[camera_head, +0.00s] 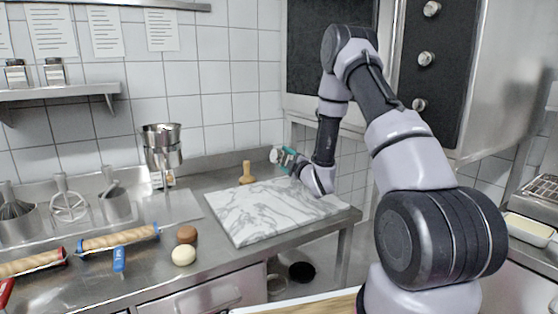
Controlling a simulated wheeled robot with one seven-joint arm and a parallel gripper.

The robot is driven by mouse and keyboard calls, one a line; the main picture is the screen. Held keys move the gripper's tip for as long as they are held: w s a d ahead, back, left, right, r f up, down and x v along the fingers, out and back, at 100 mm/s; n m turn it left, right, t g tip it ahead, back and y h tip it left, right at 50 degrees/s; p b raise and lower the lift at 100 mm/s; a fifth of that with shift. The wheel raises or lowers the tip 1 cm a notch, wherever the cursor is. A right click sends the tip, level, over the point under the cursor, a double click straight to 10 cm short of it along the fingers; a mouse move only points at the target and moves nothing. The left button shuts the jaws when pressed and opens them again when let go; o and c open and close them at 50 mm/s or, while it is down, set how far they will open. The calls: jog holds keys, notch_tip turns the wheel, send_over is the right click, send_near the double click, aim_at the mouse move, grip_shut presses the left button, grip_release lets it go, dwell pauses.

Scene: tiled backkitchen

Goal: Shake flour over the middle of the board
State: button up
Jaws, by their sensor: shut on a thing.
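The board is a white slab with grey marbling (240,227), lying flat on the steel counter. My gripper (284,156) is above the board's far right part, near its back edge. It is shut on a small pale, rounded thing (274,155), which seems to be the flour shaker and points left. The held thing is small in the picture and partly hidden by the teal fingers. I see no clear flour on the board, though white powder would be hard to tell from the marbling.
A wooden knobbed tool (247,174) stands at the board's back edge. A brown ball (187,234) and a cream ball (183,255) sit left of the board, beside rolling pins (119,238). A steel funnel (163,148) stands at the back left. The board's surface is clear.

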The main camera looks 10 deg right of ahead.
jog(key=n, duration=0.1)
jog(key=f+n, duration=0.1)
jog(key=n, duration=0.2)
jog(key=shift+w+d+f+n, duration=0.1)
jog(key=shift+f+n, duration=0.2)
jog(key=shift+n, duration=0.1)
jog(key=n, duration=0.4)
jog(key=f+n+y, duration=0.1)
jog(key=n, duration=0.1)
jog(key=shift+a, duration=0.25)
notch_tip(320, 180, up, 3)
jog(key=shift+r, duration=0.15)
jog(key=shift+f, duration=1.75)
